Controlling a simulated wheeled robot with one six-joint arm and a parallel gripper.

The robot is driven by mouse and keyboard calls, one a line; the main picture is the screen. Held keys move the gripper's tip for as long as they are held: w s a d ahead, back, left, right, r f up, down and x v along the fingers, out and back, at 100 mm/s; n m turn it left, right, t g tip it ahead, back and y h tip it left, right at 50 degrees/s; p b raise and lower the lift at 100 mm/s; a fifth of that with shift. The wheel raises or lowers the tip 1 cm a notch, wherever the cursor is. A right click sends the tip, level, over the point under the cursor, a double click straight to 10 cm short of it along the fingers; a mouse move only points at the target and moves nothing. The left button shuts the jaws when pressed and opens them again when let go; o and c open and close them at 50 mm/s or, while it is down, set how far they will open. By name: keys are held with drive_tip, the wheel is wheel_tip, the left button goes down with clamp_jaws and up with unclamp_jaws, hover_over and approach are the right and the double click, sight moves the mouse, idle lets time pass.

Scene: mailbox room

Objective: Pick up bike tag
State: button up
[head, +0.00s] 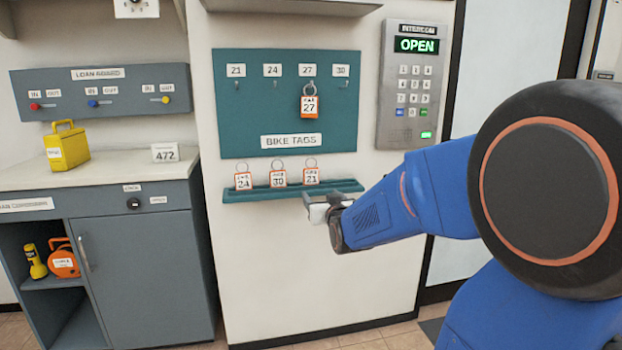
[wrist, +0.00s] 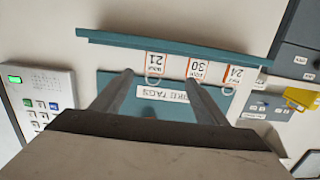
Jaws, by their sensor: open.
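Three orange-and-white bike tags with metal rings stand on the teal ledge (head: 255,194): tag 24 (head: 243,181), tag 30 (head: 279,178) and tag 21 (head: 312,177). In the wrist view, which is upside down, tag 21 (wrist: 156,59), tag 30 (wrist: 197,69) and tag 24 (wrist: 234,75) also show. Tag 27 (head: 309,106) hangs from a hook on the teal bike tags board (head: 236,110). My gripper (head: 318,200) is open and empty, at the ledge's right part near tag 21. In the wrist view its fingers (wrist: 160,78) lie below tags 21 and 30, apart from them.
A keypad intercom (head: 412,85) reading OPEN is on the wall right of the board. A counter (head: 110,172) at the left bears a yellow box (head: 67,147) and a 472 card (head: 165,153). The loan board (head: 110,92) hangs above. The wall below the ledge is clear.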

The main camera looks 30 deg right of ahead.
drive_tip(key=w+d, duration=0.1)
approach(312, 175)
drive_tip(key=shift+t, duration=0.3)
drive_tip(key=x, duration=0.5)
drive_tip(key=shift+f, duration=0.4)
drive_tip(key=shift+x, duration=2.9)
drive_tip(key=shift+r, duration=0.2)
drive_tip(key=shift+c, duration=0.3)
drive_tip(key=c, duration=1.1)
